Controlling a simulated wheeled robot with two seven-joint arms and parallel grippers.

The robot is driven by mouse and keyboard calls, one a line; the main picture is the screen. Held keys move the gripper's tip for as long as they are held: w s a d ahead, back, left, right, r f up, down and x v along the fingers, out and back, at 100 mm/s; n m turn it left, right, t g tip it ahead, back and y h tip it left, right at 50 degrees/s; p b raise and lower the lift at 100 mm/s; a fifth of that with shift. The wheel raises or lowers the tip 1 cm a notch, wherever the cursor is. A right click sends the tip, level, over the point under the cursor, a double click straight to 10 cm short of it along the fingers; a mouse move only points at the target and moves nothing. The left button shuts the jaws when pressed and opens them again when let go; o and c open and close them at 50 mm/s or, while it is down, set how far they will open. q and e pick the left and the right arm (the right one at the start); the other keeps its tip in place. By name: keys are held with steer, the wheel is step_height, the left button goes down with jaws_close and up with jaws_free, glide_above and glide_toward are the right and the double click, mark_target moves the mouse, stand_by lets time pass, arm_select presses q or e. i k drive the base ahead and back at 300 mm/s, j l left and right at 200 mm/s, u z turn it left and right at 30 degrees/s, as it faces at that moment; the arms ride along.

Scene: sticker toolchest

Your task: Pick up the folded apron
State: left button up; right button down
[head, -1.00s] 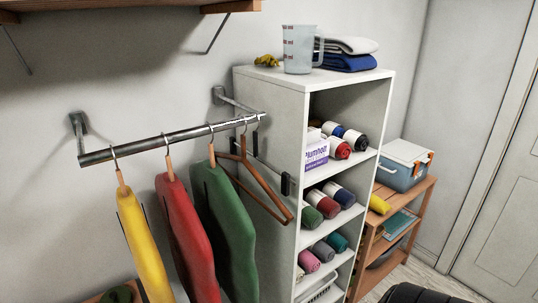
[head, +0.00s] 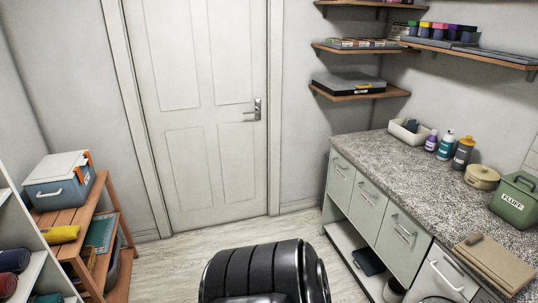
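A flat tan folded-looking item (head: 495,262) lies on the near right end of the speckled counter (head: 405,170). It looks like folded cloth with a small brown piece on its far edge, and it may be the folded apron, but I cannot tell for sure. A dark blue folded item (head: 368,259) lies on the low open shelf under the counter drawers. I cannot tell what it is. Neither of my grippers is in view.
A green bin (head: 516,200), a beige lidded pot (head: 482,176), several bottles and a white tray (head: 408,131) stand on the counter. A wooden rack (head: 75,225) with a blue cooler (head: 60,180) is at left. The floor before the closed door (head: 197,110) is clear.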

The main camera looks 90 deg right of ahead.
mark_target(497, 265)
steer(key=z, duration=4.5)
